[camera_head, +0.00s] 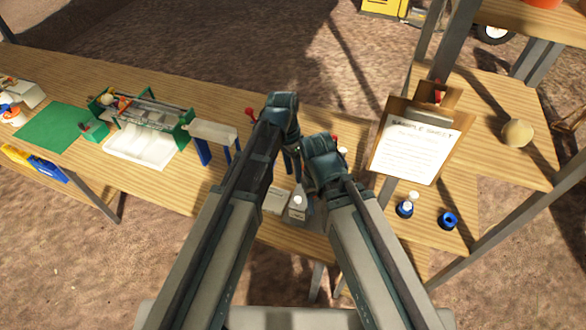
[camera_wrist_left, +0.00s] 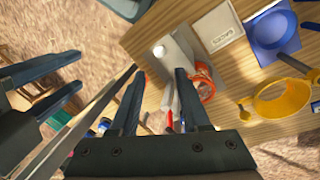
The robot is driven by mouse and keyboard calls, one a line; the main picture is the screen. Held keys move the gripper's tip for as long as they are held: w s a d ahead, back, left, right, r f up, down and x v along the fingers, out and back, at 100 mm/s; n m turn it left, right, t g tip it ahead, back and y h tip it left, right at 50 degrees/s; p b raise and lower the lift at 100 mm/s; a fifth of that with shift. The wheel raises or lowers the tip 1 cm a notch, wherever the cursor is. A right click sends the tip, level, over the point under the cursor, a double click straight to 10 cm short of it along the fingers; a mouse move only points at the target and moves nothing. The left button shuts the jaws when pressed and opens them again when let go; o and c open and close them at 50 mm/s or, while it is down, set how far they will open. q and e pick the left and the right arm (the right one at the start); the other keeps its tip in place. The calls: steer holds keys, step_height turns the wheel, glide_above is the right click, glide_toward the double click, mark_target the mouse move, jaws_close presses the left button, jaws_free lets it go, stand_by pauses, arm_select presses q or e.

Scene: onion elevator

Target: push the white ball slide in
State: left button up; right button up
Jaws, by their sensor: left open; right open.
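In the left wrist view, a grey box (camera_wrist_left: 182,52) stands on the wooden table, with a small white ball (camera_wrist_left: 158,51) at its end, which looks like the white ball slide. My left gripper (camera_wrist_left: 159,73) is open and empty, its fingers spread just below the ball in the picture; I cannot tell if they touch it. My right gripper (camera_wrist_left: 79,70) is open at the left of that view. In the head view, a small grey box (camera_head: 297,207) with a pale top stands between my forearms, beside my right gripper (camera_head: 322,148).
A clipboard sheet (camera_head: 415,150) and blue pieces (camera_head: 449,220) lie to the right. A green-framed device with a white tray (camera_head: 140,148) stands at the left. A yellow ring (camera_wrist_left: 283,103), a blue dish (camera_wrist_left: 272,35) and a red-orange part (camera_wrist_left: 204,82) are near the left gripper.

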mark_target(298, 198)
arm_select(q)
steer(key=f+b, duration=0.4)
steer(key=s+d+f+b, duration=0.1)
steer(key=f+b, duration=0.3)
steer(key=s+f+b, duration=0.1)
steer(key=f+b, duration=0.3)
steer(key=shift+d+f, duration=0.25)
steer(key=shift+f, duration=0.05)
steer(key=shift+c, duration=0.3)
jaws_close()
steer(key=shift+w, duration=0.15)
steer(key=shift+w+d, duration=0.25)
steer(key=shift+w, duration=0.55)
steer(key=shift+w+d, duration=0.3)
steer(key=shift+w, duration=0.45)
steer(key=shift+w+d, duration=0.25)
steer(key=shift+w, duration=0.55)
steer(key=shift+o, duration=2)
jaws_free()
